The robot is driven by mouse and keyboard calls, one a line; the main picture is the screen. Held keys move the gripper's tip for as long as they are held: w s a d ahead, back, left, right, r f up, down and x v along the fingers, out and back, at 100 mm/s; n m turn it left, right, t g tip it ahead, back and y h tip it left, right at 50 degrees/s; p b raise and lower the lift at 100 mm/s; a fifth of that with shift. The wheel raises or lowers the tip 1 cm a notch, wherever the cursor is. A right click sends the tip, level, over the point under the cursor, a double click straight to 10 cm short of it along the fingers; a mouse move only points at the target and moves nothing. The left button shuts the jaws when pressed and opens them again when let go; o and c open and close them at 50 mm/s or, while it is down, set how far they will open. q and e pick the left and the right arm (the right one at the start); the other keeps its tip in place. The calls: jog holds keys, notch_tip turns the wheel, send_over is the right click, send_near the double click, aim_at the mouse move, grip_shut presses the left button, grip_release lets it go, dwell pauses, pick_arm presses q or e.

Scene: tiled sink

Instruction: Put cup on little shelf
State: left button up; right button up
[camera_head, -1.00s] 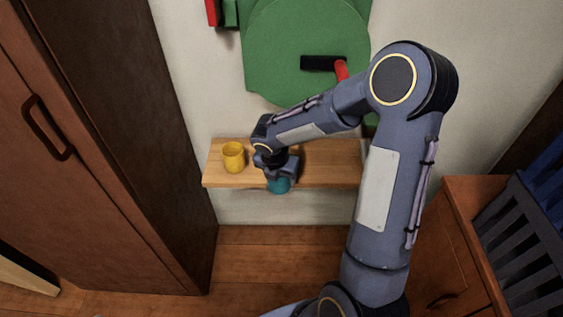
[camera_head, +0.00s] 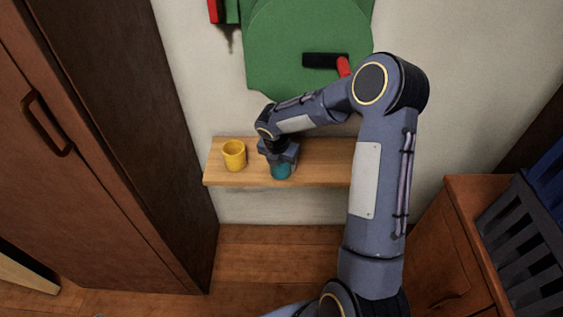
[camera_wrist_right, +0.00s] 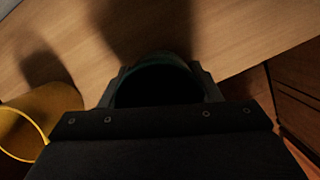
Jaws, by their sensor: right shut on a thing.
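A teal cup (camera_head: 281,171) is at the little wooden shelf (camera_head: 322,174) in the head view, and my right gripper (camera_head: 279,157) is shut on it. The cup appears over the shelf top; whether it touches the board cannot be told. In the right wrist view the cup's dark opening (camera_wrist_right: 158,84) shows between the fingers, with the shelf surface (camera_wrist_right: 235,40) beyond. A yellow cup (camera_head: 234,156) stands upright on the shelf's left part, apart from the gripper; it also shows in the right wrist view (camera_wrist_right: 55,100). My left gripper is not in view.
A green panel (camera_head: 290,45) with a red and black handle (camera_head: 325,61) is on the wall above the shelf. A tall brown cabinet (camera_head: 105,150) stands to the left. A wooden drawer unit (camera_head: 440,240) and a dark blue slatted crate (camera_head: 525,235) are at the right.

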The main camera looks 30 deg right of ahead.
jog(key=shift+f, duration=0.15)
jog(key=o, duration=1)
